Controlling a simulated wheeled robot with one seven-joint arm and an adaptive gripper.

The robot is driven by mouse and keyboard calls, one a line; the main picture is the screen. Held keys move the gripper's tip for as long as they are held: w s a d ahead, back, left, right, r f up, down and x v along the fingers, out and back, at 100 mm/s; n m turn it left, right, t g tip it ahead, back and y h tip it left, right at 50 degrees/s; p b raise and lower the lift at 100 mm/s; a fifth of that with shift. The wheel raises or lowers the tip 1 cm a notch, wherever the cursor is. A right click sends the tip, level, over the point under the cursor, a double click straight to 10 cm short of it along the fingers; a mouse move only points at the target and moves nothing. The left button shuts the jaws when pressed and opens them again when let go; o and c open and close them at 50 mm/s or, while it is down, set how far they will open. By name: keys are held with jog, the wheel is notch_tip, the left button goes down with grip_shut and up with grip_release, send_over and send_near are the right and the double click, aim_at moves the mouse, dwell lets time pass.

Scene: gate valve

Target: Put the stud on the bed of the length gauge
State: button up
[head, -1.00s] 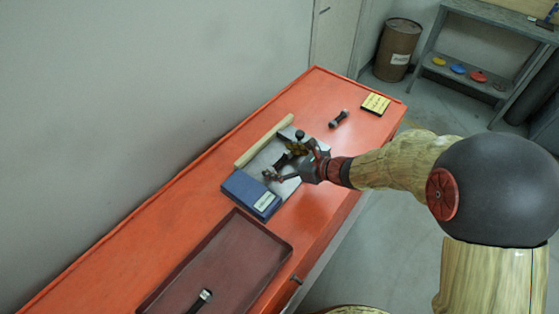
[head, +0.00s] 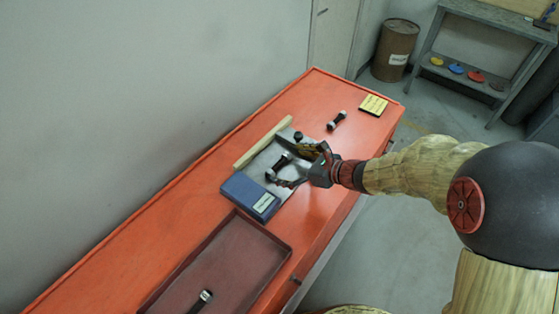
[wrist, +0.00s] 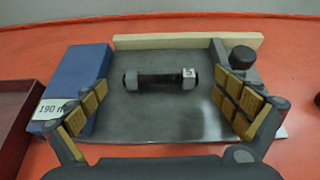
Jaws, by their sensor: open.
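A dark stud (wrist: 160,79) with grey hex ends and a white tag reading 5 lies on the grey bed (wrist: 165,122) of the length gauge. It lies lengthwise between the blue block (wrist: 82,72) and the dark upright stop at the right, apart from both. It also shows in the head view (head: 278,168). My gripper (head: 301,167) is open, its fingers apart on either side of the stud in the wrist view and not touching it. The blue block carries a label, partly covered by a finger, that begins 190.
A wooden strip (head: 263,143) runs along the bed's back. Another stud (head: 337,120) and a yellow label plate (head: 374,104) are farther along the orange bench (head: 130,240). A dark red tray (head: 240,262) holds another stud (head: 203,299). A black knob (wrist: 242,57) stands beside the stop.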

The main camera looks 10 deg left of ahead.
jog(key=p+v, duration=0.1)
jog(key=v, duration=0.7)
jog(key=s+d+r+n+g+h, duration=0.3)
jog(key=s+r+n, duration=0.5)
jog(key=s+n, duration=0.45)
jog(key=s+d+r+n+t+h, duration=0.1)
jog(key=s+d+r+n+h, duration=0.2)
jog(key=d+n, duration=0.2)
jog(key=s+d+r+n+t+h, duration=0.1)
jog(key=s+d+r+n+h, duration=0.3)
jog(key=d, duration=0.5)
jog(key=shift+s+d+n+t+h, duration=0.15)
jog(key=shift+s+n+t+h, duration=0.2)
jog(key=shift+n, duration=0.8)
jog(key=shift+f+b, duration=0.4)
jog(key=shift+f, duration=0.1)
